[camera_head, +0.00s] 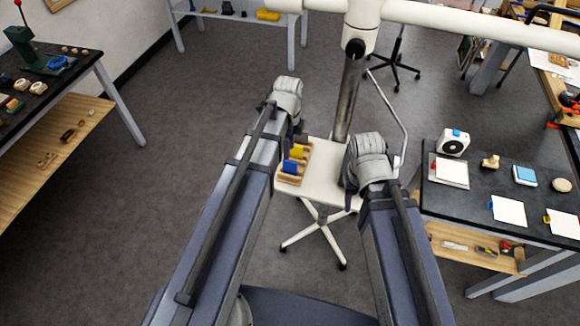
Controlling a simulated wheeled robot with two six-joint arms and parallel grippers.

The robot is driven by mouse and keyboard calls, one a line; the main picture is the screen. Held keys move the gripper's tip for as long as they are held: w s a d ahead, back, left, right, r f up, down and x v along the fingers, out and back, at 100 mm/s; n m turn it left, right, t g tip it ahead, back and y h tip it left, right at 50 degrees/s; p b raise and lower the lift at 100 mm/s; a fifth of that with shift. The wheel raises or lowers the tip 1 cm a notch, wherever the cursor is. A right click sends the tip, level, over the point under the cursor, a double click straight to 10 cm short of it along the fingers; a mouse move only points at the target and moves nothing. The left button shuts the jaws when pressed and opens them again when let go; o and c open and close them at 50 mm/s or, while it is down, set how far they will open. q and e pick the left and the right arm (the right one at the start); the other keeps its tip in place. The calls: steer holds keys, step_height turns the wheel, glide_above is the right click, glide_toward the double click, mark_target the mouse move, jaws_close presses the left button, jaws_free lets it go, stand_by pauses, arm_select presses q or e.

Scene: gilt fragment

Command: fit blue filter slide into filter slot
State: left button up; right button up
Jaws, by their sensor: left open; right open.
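A blue filter slide (290,166) stands in a wooden rack (293,180) on a small white wheeled table. Yellow slides (297,151) stand just behind it. My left gripper (298,132) is open, just above and behind the rack; the wrist hides most of it. My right gripper (349,184) is open over the table's right side, apart from the rack, and mostly hidden by its wrist. I cannot make out the filter slot.
A metal post (347,95) with white arms stands behind the white table (318,187). A dark bench (435,200) at right holds a white device (453,142) and several cards. Another dark bench (75,72) stands at left.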

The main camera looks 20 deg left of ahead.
mark_target(290, 162)
arm_select(q)
steer(key=shift+f+b, duration=1.3)
steer(key=shift+f, duration=0.05)
steer(key=shift+d+f, duration=0.1)
step_height(290, 162, down, 5)
steer(key=b, duration=0.5)
steer(key=shift+d, duration=0.1)
jaws_close()
